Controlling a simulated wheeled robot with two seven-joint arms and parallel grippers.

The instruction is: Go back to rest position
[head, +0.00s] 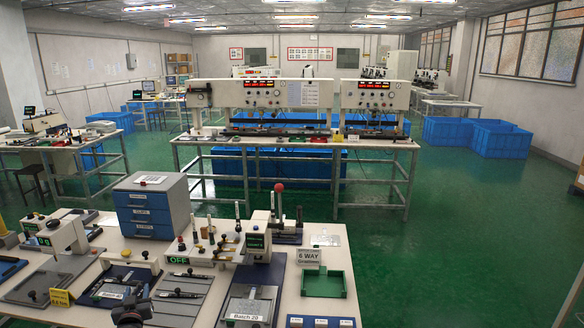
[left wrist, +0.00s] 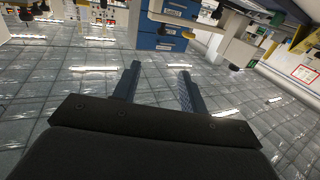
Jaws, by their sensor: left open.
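My left gripper (head: 132,312) shows as a dark shape at the bottom edge of the head view, over the front of the workbench (head: 325,236). In the left wrist view its two fingers (left wrist: 157,80) stand apart with nothing between them. The blue drawer cabinet (head: 150,205) stands on the bench beyond the gripper; it also shows past the fingers in the left wrist view (left wrist: 163,40). My right gripper is not in view.
The bench holds presses, a green tray (head: 323,282), a "Batch 20" plate (head: 248,306) and a small white "OFF" fixture (head: 185,262). Behind it, across green floor (head: 475,245), stands a long test table (head: 295,143). Blue crates (head: 480,138) stand at right.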

